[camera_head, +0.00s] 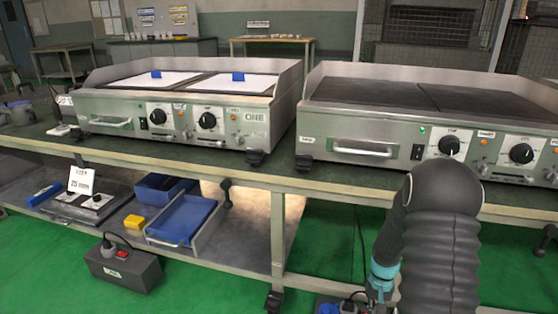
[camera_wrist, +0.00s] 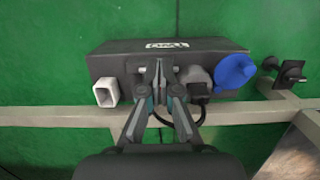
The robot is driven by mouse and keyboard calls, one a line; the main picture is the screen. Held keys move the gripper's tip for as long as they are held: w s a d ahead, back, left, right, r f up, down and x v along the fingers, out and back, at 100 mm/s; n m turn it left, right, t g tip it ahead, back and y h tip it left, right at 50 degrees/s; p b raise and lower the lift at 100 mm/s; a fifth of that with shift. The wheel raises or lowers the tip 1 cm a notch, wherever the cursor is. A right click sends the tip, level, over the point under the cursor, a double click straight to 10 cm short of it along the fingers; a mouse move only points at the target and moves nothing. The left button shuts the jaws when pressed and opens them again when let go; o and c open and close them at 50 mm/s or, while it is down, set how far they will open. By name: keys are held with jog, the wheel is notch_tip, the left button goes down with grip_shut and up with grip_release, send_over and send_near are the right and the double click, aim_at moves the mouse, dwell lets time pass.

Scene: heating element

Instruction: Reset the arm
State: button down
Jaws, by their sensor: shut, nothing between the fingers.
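My gripper (camera_wrist: 159,68) is shut and empty in the wrist view, pointing down. Its fingertips overlap the front edge of a dark box (camera_wrist: 215,56) with a white label; I cannot tell whether they touch it. In the head view my ribbed black arm hangs at the lower right, and the fingers are out of sight there.
A white socket (camera_wrist: 106,91), a grey plug (camera_wrist: 195,80) with a black cable and a blue cap (camera_wrist: 234,73) are at the box. A bench rail (camera_wrist: 50,116) crosses below. Two griddles, left (camera_head: 190,105) and right (camera_head: 440,115), stand on the bench (camera_head: 270,178).

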jog(key=s+a+r+n+t+p, duration=0.1)
jog(key=s+a+r, duration=0.3)
jog(key=r, duration=0.9)
jog(key=s+a+r+n+t+p, duration=0.1)
jog(key=s+a+r+t+p, duration=0.2)
jog(key=s+r, duration=0.7)
jog(key=s+a+r+n+t+p, duration=0.1)
jog(key=s+a+r, duration=0.4)
jog(key=r, duration=1.3)
jog(key=shift+s+a+t+h+p, duration=0.3)
jog(key=shift+s+a+t+p, duration=0.15)
jog(key=shift+s+t, duration=0.75)
jog(key=shift+w, duration=0.1)
